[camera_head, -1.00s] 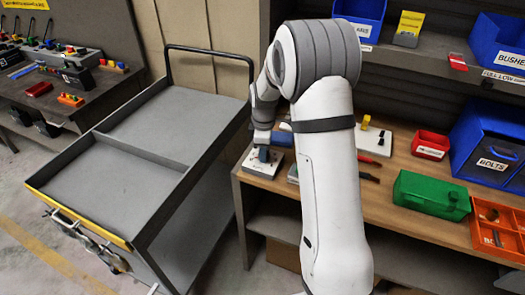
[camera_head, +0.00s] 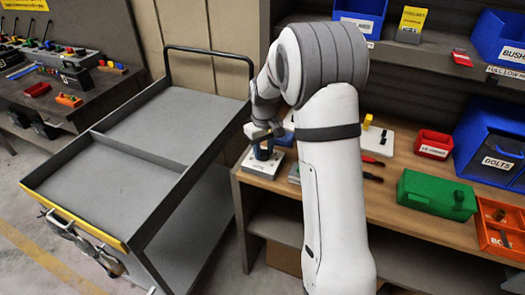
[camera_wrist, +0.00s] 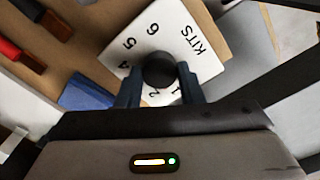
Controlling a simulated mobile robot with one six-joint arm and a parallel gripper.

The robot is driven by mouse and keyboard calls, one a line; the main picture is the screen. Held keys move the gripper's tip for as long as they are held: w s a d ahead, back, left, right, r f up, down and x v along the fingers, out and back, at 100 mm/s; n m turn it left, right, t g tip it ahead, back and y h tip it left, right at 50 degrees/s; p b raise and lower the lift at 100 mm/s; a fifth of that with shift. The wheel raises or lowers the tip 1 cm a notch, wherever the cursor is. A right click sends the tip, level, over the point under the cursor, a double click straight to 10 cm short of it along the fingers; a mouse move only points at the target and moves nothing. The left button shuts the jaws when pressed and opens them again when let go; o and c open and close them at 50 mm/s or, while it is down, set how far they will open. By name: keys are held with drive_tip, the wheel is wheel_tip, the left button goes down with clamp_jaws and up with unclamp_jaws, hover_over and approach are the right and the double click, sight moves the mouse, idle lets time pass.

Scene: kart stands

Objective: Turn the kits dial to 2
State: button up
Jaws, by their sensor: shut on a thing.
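The kits dial is a dark round knob (camera_wrist: 159,70) on a white plate (camera_wrist: 201,48) marked KITS, with black numbers around the knob. The 6 and 5 read clearly; the 4, 2 and 1 are partly covered by my fingers. My gripper (camera_wrist: 158,80) is shut on the knob, one dark blue finger at each side. No pointer mark on the knob can be made out, so its setting cannot be told. In the head view the plate (camera_head: 258,167) lies at the left end of the wooden bench, with my gripper (camera_head: 263,150) over it.
On the bench (camera_head: 400,190) stand a green box (camera_head: 434,195), a red bin (camera_head: 433,144) and a blue BOLTS bin (camera_head: 493,150). A blue object (camera_wrist: 85,93) lies close beside the dial plate. A grey cart (camera_head: 130,187) stands left of the bench.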

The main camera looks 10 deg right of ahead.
sight(264, 152)
drive_tip(key=shift+w+r+m+b, duration=0.15)
drive_tip(key=shift+m+b, duration=0.2)
drive_tip(key=shift+m, duration=1.85)
drive_tip(key=o, duration=1)
drive_tip(key=shift+r, duration=3.8)
